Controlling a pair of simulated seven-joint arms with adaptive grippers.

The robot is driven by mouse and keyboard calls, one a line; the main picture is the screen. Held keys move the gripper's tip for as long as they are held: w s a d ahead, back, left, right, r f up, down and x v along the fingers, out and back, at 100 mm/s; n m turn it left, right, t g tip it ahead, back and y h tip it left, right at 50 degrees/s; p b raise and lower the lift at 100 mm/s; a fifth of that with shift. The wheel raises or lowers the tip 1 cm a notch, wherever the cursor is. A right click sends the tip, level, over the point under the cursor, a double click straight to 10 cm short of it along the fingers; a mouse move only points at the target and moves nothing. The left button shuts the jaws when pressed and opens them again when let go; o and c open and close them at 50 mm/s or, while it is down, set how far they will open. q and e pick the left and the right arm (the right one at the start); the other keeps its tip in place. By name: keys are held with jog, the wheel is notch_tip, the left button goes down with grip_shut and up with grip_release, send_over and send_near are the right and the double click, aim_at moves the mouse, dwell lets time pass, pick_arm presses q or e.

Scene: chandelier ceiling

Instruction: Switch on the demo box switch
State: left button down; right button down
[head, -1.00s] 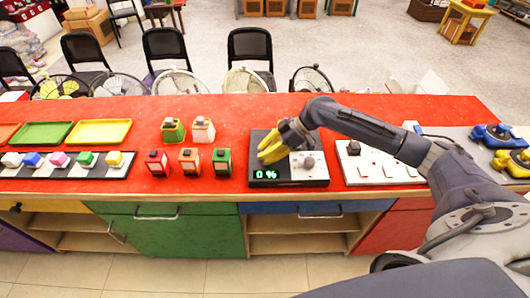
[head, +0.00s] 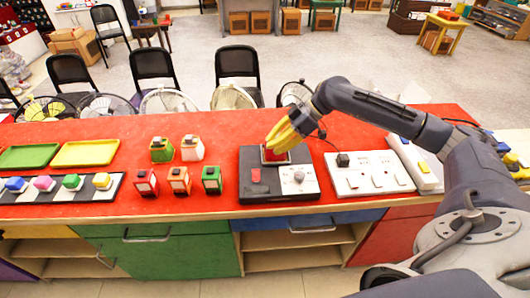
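The demo box (head: 275,191) is a dark, flat box on the red counter. It has a light grey panel with a round knob (head: 299,176) at its right. A small red part (head: 256,175) shows at its front left, and a red square part in a pale frame (head: 275,157) is at the back. My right gripper (head: 277,146) has yellow fingers that point down at this back part and partly cover it. Whether they touch it is unclear. The fingers look close together, but their gap cannot be made out. My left gripper is out of view.
A white power strip (head: 368,183) with a black plug (head: 342,160) lies right of the box. Small red, orange and green blocks stand to its left, with trays and coloured buttons beyond. Fans and black chairs are behind the counter (head: 110,128).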

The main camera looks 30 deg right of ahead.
jog(key=shift+s+d+r, duration=0.15)
jog(key=shift+d+r, duration=0.3)
jog(key=shift+r, duration=0.05)
jog(key=c, duration=2.2)
grip_release()
jog(key=shift+s+d+f+h, duration=0.35)
jog(key=shift+s+f, duration=0.1)
jog(key=shift+s, duration=0.2)
jog(key=shift+s+a+r+n+t, duration=0.3)
jog(key=shift+a+r+n+t, duration=0.5)
jog(key=shift+t, duration=0.3)
